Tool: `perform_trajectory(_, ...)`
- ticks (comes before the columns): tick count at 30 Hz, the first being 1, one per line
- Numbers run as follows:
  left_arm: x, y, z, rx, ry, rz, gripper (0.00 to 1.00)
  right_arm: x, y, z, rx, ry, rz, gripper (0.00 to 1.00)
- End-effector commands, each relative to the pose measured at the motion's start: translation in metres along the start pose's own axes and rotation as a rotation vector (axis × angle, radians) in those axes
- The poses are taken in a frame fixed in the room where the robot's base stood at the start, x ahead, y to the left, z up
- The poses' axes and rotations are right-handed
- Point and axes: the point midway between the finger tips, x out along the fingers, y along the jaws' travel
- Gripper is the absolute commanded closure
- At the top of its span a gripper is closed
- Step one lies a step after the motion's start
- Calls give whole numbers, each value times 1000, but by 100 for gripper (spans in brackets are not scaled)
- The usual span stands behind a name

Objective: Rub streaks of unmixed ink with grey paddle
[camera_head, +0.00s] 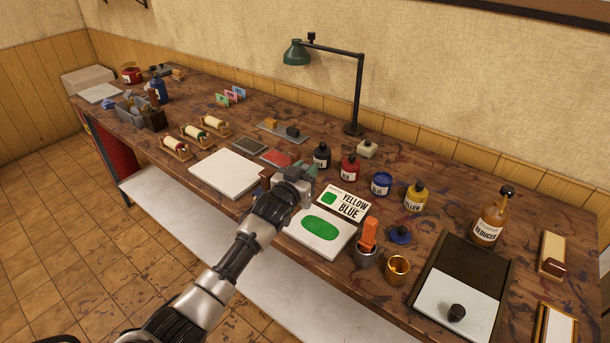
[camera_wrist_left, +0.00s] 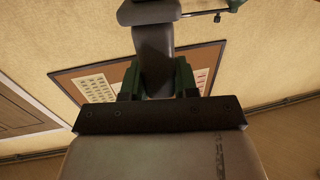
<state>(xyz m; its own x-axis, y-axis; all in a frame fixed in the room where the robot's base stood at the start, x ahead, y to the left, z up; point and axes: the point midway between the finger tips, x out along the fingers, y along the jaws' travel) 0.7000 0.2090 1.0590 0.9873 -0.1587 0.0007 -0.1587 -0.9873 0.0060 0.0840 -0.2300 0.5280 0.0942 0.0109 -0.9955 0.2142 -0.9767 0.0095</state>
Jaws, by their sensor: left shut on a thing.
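A patch of green ink (camera_head: 320,227) lies on a white slab (camera_head: 312,248) near the bench's front edge. It looks evenly green; I cannot make out streaks from here. My left gripper (camera_head: 303,172) is above and behind the slab, to the left of the lettered card. In the left wrist view it is shut on a grey paddle (camera_wrist_left: 154,48), held between its green fingers (camera_wrist_left: 155,82). The paddle is hard to tell from the gripper in the head view, and the wrist view shows wall behind it, not ink. My right gripper is not in view.
A card reading YELLOW BLUE (camera_head: 353,207) lies behind the slab. A grey cup (camera_head: 365,257) holding an orange tool and a gold cup (camera_head: 397,268) stand to its right. Ink bottles (camera_head: 415,199) line the back. A blank white slab (camera_head: 227,172) lies to the left.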

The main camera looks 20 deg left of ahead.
Motion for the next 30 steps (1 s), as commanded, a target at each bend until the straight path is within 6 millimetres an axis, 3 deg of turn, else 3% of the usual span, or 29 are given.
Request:
perform_trajectory(7, 4, -2, -27, -1, 2, -3, 94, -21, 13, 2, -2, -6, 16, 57)
perform_trajectory(15, 8, -3, -49, 0, 2, -5, 94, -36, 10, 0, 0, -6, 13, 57)
perform_trajectory(30, 8, -4, -50, 0, 2, -6, 94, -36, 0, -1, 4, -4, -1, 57)
